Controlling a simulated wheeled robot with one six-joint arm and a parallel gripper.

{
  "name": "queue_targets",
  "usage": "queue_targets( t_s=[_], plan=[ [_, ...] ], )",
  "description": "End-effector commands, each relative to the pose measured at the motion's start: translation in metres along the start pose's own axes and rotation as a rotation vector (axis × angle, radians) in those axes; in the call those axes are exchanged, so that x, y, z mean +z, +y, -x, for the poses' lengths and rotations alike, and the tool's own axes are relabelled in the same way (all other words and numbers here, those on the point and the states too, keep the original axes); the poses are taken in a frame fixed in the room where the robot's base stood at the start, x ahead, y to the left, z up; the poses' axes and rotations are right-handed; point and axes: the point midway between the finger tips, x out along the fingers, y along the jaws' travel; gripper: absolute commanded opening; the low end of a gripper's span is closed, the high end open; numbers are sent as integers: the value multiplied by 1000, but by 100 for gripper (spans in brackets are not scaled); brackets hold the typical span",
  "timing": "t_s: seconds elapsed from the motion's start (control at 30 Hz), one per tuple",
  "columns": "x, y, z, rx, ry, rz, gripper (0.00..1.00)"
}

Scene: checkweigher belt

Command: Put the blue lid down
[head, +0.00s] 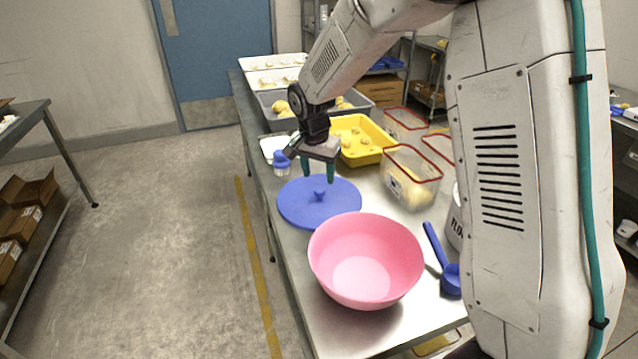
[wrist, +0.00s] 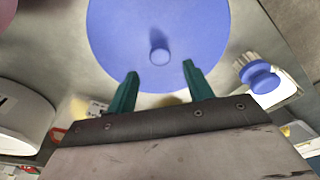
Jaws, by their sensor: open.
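The blue lid (head: 312,206) is a flat round disc with a small knob on top. It lies on the steel table (head: 346,334) behind the pink bowl, close to the table's left edge. In the wrist view the lid (wrist: 120,40) fills the top middle, and its knob (wrist: 159,52) stands ahead of the fingers. My gripper (head: 318,180) is above the far part of the lid with its green fingers apart. In the wrist view my gripper (wrist: 160,80) has nothing between its fingertips. Whether the fingertips touch the lid is unclear.
A pink bowl (head: 366,258) stands in front of the lid. A blue scoop (head: 448,272) lies to its right. A blue-handled brush (head: 282,164) is at the left edge. A yellow tray (head: 357,148) and clear red-rimmed containers (head: 410,180) stand behind and to the right.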

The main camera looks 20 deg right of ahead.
Motion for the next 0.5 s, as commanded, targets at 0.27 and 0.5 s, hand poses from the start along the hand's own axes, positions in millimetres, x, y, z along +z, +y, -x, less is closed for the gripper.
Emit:
queue_targets(
  t_s=[0.27,0.5],
  plan=[
    [0,0,54,-1,2,1,51],
    [0,0,69,0,1,1,51]
  ],
)
